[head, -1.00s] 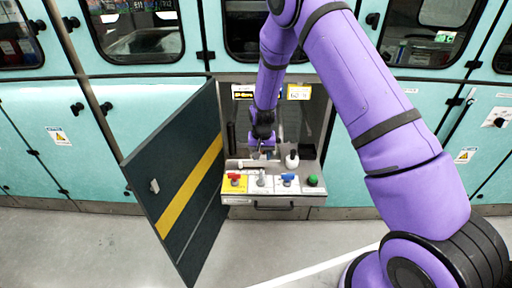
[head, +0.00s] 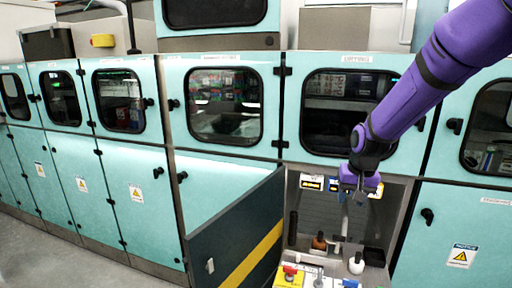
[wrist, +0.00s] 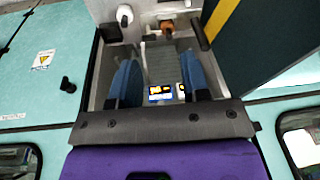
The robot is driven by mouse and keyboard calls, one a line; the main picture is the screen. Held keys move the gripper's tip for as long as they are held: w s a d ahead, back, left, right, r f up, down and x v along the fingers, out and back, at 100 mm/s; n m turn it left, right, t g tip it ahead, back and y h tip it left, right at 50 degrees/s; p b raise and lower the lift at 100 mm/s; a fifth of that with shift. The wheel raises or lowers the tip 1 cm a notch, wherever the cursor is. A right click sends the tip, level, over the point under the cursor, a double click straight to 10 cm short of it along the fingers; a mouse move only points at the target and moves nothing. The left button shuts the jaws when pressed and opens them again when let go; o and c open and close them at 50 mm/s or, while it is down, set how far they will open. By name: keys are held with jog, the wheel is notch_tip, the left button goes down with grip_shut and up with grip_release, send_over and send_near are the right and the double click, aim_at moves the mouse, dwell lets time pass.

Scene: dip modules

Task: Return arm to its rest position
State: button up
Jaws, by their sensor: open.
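My purple arm reaches in from the upper right in the head view. My gripper (head: 352,196) hangs in front of the upper part of an open compartment in the teal cabinet. In the wrist view my gripper (wrist: 160,85) shows two blue fingers spread apart with nothing held between them.
A dark door (head: 236,235) with a yellow stripe stands open left of the compartment. A red knob (head: 290,270) is at the front. Teal cabinets with windows (head: 224,105) line the wall.

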jog(key=s+d+r+n+t, duration=0.1)
jog(key=s+d+r+t, duration=0.15)
jog(key=s+r, duration=1.15)
jog(key=s+d+r+n, duration=0.1)
jog(key=s+r, duration=0.2)
jog(key=s, duration=1.3)
jog(key=shift+s+d+r+t+h, duration=0.2)
jog(key=shift+d+t+h, duration=0.1)
jog(key=shift+d+t, duration=0.1)
jog(key=shift+w, duration=0.1)
